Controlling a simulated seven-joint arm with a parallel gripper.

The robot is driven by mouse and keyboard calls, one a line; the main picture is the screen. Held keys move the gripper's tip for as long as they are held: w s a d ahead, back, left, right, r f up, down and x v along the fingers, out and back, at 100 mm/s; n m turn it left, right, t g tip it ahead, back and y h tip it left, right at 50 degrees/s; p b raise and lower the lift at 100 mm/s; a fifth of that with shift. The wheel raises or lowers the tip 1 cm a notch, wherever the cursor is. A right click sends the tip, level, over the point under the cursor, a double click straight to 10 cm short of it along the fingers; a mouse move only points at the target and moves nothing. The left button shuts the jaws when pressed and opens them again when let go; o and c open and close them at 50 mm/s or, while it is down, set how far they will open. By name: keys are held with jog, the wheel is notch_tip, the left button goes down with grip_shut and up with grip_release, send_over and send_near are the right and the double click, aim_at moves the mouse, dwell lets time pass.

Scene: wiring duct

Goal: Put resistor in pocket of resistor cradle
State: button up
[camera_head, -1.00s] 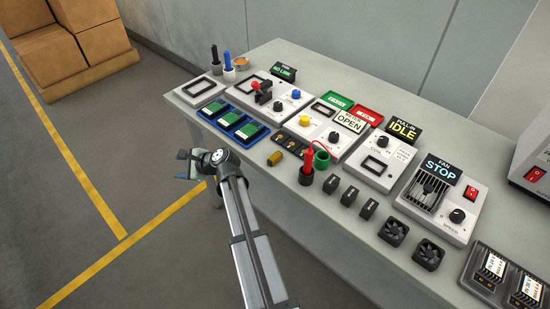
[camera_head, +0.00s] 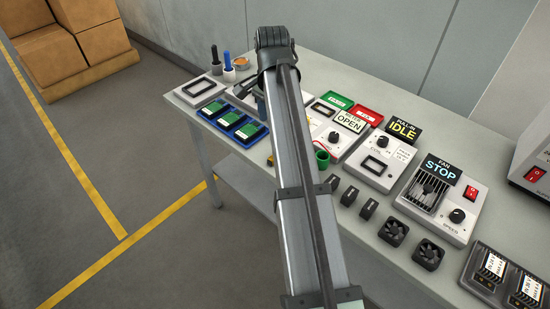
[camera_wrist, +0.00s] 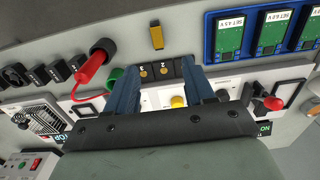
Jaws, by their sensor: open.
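The gold resistor (camera_wrist: 156,36) lies loose on the table at the top of the wrist view. Its edge shows beside my arm in the head view (camera_head: 270,160). The dark resistor cradle (camera_wrist: 153,74) is just below it in the wrist view, with gold round shapes in it; I cannot tell whether these are parts or pocket bottoms. My gripper (camera_wrist: 159,66) is open, with its two blue fingers on either side of the cradle in the picture. In the head view my arm hides most of the cradle.
A blue tray (camera_wrist: 258,32) of green boards is at right. A panel with a yellow button (camera_wrist: 178,102) lies below the cradle.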

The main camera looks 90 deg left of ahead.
notch_tip(320, 180, down, 8)
jog(key=shift+w+f, duration=0.1)
jog(key=shift+w+d+f, duration=0.1)
jog(key=shift+w+f, duration=0.05)
jog(key=shift+f, duration=1.2)
jog(key=shift+w+f, duration=0.1)
jog(key=shift+f, duration=1.25)
grip_shut()
